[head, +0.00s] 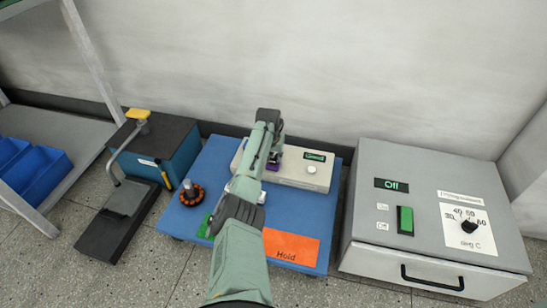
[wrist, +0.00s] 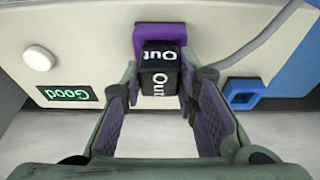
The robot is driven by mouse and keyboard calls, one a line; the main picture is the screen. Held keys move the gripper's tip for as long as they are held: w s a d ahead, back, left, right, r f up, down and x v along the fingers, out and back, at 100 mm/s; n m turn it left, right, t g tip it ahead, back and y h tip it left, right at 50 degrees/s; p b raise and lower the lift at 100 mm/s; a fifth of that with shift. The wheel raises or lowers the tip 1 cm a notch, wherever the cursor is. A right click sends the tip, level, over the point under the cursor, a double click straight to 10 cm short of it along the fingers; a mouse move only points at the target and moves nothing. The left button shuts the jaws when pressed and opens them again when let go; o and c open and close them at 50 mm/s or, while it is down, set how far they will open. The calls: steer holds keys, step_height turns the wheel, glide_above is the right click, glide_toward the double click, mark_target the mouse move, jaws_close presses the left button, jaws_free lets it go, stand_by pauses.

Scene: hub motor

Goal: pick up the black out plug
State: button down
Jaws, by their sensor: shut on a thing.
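The black Out plug (wrist: 160,78) is a small block with white "Out" on two faces. In the wrist view it is at the purple socket (wrist: 160,34) on the front of the pale tester box (wrist: 80,30). I cannot tell how far it sits in the socket. My gripper (wrist: 161,84) has its purple-padded fingers on both sides of the plug and is shut on it. In the head view my arm covers the plug and most of my gripper, in front of the tester box (head: 318,175).
A blue socket (wrist: 242,93) and a grey cable (wrist: 255,45) are beside the plug. The blue table (head: 215,160) holds an orange "Hold" sheet (head: 291,247) and a black-orange round part (head: 192,193). A grey heater box (head: 440,180) stands right, a teal press unit (head: 180,155) left.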

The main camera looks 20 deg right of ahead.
mark_target(274, 153)
step_height(274, 153, up, 4)
steer(key=shift+f+p, duration=0.1)
steer(key=shift+p, duration=0.4)
steer(key=s+a+r+p, duration=0.1)
steer(key=s+a+p, duration=0.1)
steer(key=s, duration=0.5)
steer(key=s+a+r+p, duration=0.1)
steer(key=s+a+p, duration=0.1)
steer(key=s, duration=0.6)
steer(key=shift+a, duration=0.45)
steer(key=shift+p+v, duration=1.1)
steer(key=shift+p, duration=0.8)
steer(key=shift+w+d+r, duration=0.1)
steer(key=shift+w+d, duration=0.05)
steer(key=shift+d, duration=0.05)
step_height(274, 153, up, 6)
steer(key=p, duration=0.6)
steer(key=shift+a, duration=0.1)
